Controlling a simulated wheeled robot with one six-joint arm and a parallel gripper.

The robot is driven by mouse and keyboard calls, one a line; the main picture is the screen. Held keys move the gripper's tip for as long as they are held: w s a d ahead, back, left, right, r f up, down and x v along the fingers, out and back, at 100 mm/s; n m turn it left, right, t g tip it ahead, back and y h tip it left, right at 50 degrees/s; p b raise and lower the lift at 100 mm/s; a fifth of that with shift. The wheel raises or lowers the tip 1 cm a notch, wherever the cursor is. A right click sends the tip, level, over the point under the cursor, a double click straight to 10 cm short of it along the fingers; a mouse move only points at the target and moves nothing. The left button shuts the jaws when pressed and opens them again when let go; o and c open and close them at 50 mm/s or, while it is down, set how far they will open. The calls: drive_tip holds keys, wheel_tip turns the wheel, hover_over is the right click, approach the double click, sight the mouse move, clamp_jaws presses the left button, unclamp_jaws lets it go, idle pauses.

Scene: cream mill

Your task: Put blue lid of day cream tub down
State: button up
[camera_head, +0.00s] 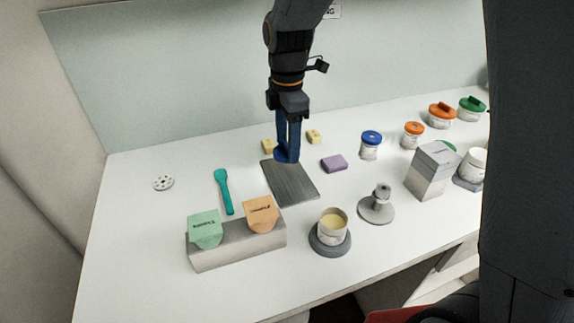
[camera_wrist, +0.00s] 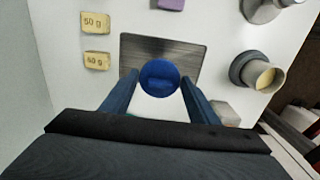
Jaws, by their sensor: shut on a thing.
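My gripper (camera_head: 287,148) is shut on a blue round lid (camera_wrist: 159,78), with a blue finger on each side of it in the wrist view. In the head view the lid (camera_head: 286,158) shows low between the fingers, over the far end of a grey brushed plate (camera_head: 292,184). The plate (camera_wrist: 190,55) also shows behind the lid in the wrist view. I cannot tell whether the lid touches the plate. An open tub of pale cream (camera_head: 333,225) stands on a round grey base (camera_head: 330,245); it also shows in the wrist view (camera_wrist: 264,75).
Yellow blocks (camera_head: 314,136) and a purple block (camera_head: 334,163) lie near the plate. A teal spatula (camera_head: 224,190) and a grey block with green and orange pouches (camera_head: 240,248) are to the left. Another blue-lidded tub (camera_head: 370,146) stands right. The far left table is mostly clear.

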drive_tip(key=shift+d+f+p, duration=0.1)
drive_tip(key=shift+f+p, duration=0.75)
drive_tip(key=shift+f, duration=3)
drive_tip(key=shift+f, duration=0.15)
drive_tip(key=o, duration=1)
wheel_tip(320, 180, up, 12)
drive_tip(key=b, duration=0.3)
drive_tip(key=shift+s, duration=0.1)
